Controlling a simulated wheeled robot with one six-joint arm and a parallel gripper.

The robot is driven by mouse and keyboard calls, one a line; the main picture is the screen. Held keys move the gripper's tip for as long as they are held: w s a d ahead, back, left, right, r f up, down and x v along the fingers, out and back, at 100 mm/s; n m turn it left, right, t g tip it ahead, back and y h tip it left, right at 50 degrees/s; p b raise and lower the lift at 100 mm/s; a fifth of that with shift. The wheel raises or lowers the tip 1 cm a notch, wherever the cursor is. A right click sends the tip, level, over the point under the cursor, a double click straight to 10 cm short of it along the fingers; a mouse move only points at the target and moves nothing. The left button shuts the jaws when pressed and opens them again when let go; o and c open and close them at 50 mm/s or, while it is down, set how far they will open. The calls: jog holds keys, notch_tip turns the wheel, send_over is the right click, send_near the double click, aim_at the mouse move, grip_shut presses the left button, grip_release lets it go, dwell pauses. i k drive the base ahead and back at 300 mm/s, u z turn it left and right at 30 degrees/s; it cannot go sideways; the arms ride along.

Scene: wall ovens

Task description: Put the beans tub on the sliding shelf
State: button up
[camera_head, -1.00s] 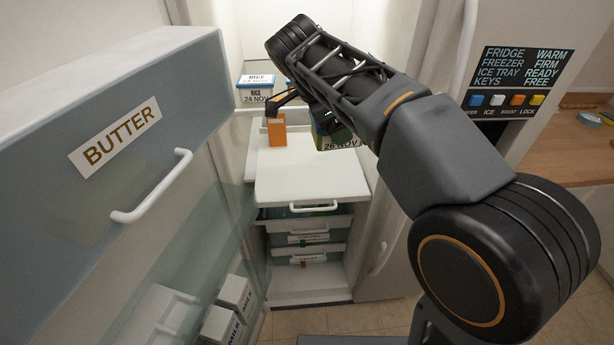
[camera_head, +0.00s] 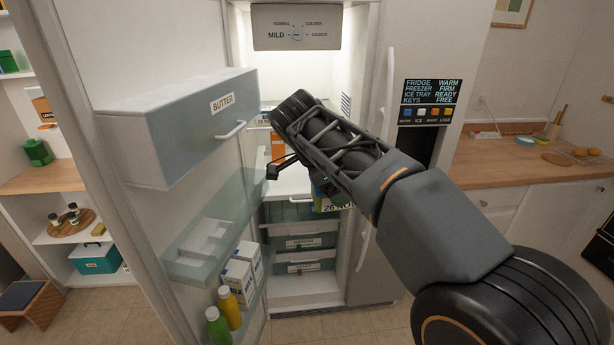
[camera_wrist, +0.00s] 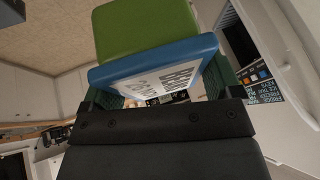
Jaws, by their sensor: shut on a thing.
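The beans tub shows in the wrist view as a green body (camera_wrist: 148,28) with a blue lid (camera_wrist: 150,62) and a white label. My gripper (camera_wrist: 165,100) is shut on it, with dark green finger pads at either side. In the head view part of the tub (camera_head: 330,204) shows below my arm, with "26 NOV" on its label; my arm hides the rest. My gripper (camera_head: 300,178) is in front of the open fridge. The white sliding shelf (camera_head: 288,183) is pulled out behind my gripper and partly covered by it.
The open fridge door carries a butter box (camera_head: 190,125), a clear rack (camera_head: 215,235), white cartons (camera_head: 240,270) and bottles (camera_head: 228,308). An orange carton (camera_head: 277,150) stands in the fridge. Drawers (camera_head: 303,243) lie below the shelf. A counter (camera_head: 540,163) is at right.

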aim_at(297, 182)
jog(key=z, duration=1.9)
jog(key=i, duration=1.55)
jog(key=u, duration=3.65)
jog(key=i, duration=1.5)
